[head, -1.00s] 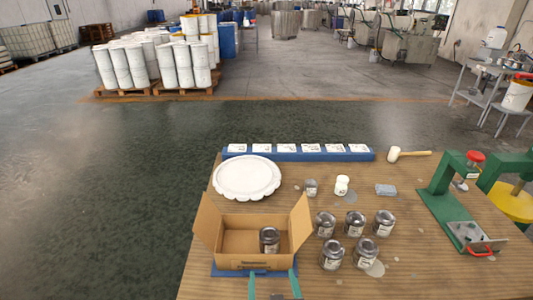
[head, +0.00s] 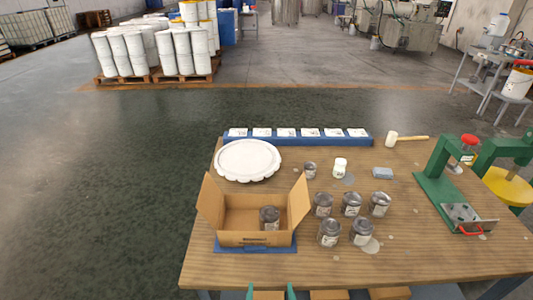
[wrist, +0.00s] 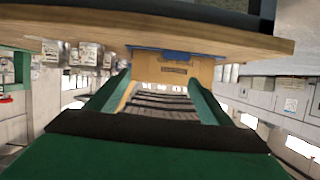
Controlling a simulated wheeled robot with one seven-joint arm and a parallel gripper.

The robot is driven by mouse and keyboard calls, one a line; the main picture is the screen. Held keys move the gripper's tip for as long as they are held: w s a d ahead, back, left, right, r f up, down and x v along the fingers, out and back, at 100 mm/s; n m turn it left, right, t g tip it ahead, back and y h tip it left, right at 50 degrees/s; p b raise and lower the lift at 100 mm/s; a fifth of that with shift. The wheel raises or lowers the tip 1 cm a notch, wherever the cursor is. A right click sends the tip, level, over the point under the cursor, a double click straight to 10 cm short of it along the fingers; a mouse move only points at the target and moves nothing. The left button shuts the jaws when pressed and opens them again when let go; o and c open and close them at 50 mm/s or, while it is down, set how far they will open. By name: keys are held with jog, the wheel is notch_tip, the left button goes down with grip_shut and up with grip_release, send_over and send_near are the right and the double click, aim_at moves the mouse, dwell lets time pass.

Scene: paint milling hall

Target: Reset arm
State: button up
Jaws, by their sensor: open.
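My gripper (head: 270,293) shows only as two green fingertips at the bottom edge of the head view, in front of the table's near edge. Its green fingers also show in the wrist view (wrist: 157,92), spread apart with nothing held between them. The open cardboard box (head: 230,239) stands on a blue mat (head: 226,250) near the front of the wooden table, with one grey can (head: 269,216) inside at its right. In the wrist view the box (wrist: 165,68) lies beyond the fingers, at the table edge. The rest of my arm is out of the head view.
Several grey cans (head: 329,233) stand right of the box. A white scalloped plate (head: 247,160), a blue card rack (head: 296,141), a mallet (head: 393,140) and a green press (head: 440,185) are on the table (head: 400,260). Tan items (head: 330,295) show below its front edge.

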jog(key=s+a+f+t, duration=0.1)
jog(key=s+f, duration=0.1)
jog(key=s, duration=2.2)
jog(key=shift+s, duration=0.35)
jog(key=shift+f, duration=0.1)
